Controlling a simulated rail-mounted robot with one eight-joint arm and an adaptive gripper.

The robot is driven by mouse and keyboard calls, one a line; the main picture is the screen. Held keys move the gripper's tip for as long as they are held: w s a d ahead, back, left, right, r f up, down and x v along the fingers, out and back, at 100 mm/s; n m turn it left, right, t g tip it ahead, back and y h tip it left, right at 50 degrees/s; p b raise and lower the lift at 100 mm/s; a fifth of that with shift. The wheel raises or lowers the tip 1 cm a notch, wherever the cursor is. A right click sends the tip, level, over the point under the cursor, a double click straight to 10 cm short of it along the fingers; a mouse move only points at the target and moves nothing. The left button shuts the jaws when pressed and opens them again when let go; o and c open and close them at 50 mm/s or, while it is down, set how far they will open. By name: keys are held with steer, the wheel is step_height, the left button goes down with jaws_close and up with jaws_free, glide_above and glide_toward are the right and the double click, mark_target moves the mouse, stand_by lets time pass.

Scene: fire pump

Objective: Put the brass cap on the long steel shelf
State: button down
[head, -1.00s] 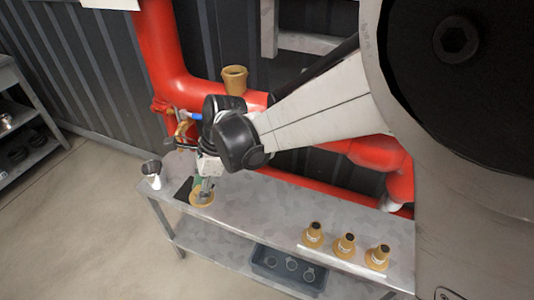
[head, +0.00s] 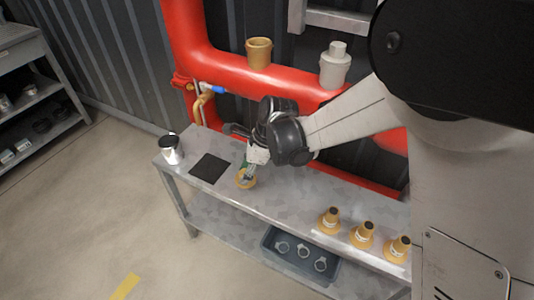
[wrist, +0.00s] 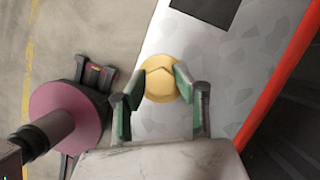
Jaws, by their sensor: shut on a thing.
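The brass cap (head: 246,183) is a round, gold-coloured piece below my gripper (head: 248,173) in the head view. In the wrist view the cap (wrist: 161,80) sits between the two green-padded fingers of my gripper (wrist: 158,86), which are shut on it. The cap is over the long steel bench top (head: 285,205), right of a black square mat (head: 210,168). I cannot tell whether a small gap lies under it. The bench has a lower steel shelf (head: 215,222). A separate grey shelf unit (head: 30,85) stands at far left.
A metal cup (head: 171,150) stands at the bench's left end. Several brass nozzles (head: 362,235) stand on the right. A grey bin (head: 300,260) with rings is on the lower shelf. Red pipes (head: 265,75) run behind the bench, with a brass fitting (head: 259,53) on top.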

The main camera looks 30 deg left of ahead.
steer(key=shift+w+d+f, duration=0.15)
steer(key=shift+w+f, duration=0.15)
steer(key=shift+w, duration=0.05)
steer(key=shift+f+b, duration=0.65)
steer(key=shift+f, duration=1.2)
steer(key=shift+f, duration=0.15)
steer(key=c, duration=1.3)
jaws_free()
steer(key=shift+c, duration=0.2)
steer(key=p+v, duration=0.2)
steer(key=v, duration=1)
steer(key=shift+p, duration=0.35)
